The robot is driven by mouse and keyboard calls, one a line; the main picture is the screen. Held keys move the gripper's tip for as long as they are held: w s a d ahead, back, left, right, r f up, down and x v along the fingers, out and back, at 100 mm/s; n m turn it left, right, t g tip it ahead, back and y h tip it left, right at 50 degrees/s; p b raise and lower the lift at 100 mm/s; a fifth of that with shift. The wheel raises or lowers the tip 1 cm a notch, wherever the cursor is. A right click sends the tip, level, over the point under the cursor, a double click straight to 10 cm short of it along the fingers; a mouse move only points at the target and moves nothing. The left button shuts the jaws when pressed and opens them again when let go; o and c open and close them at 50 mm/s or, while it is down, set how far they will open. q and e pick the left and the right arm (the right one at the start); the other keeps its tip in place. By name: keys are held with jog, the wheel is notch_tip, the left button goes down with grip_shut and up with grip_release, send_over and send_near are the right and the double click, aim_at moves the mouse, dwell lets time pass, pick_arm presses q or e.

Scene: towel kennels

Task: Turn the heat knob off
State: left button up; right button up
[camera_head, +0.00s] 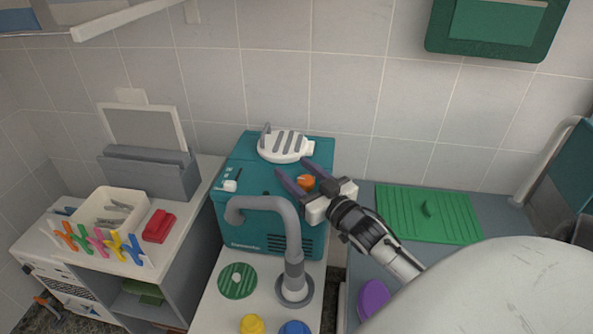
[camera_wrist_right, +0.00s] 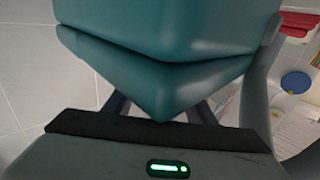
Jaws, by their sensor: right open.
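The heat knob, a small orange knob (camera_head: 305,182), is on the top of a teal box-shaped machine (camera_head: 240,165). My right gripper (camera_head: 292,167) is open over the right part of this machine. In the head view the orange knob shows between its two dark fingers; I cannot tell whether they touch it. In the right wrist view the teal machine's corner (camera_wrist_right: 160,75) fills the middle and hides most of the right gripper's fingers; the knob does not show there. My left gripper is in neither view.
A grey curved tap (camera_head: 292,250) stands in front of the machine. A white vent piece (camera_head: 285,146) and a small white switch (camera_head: 230,185) are on its top. A green ribbed mat (camera_head: 400,212) lies to the right. A bin of clips (camera_head: 110,211) is at left.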

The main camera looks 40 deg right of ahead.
jog(key=c, duration=1)
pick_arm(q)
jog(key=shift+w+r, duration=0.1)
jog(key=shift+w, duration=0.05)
pick_arm(e)
jog(key=shift+c, duration=0.2)
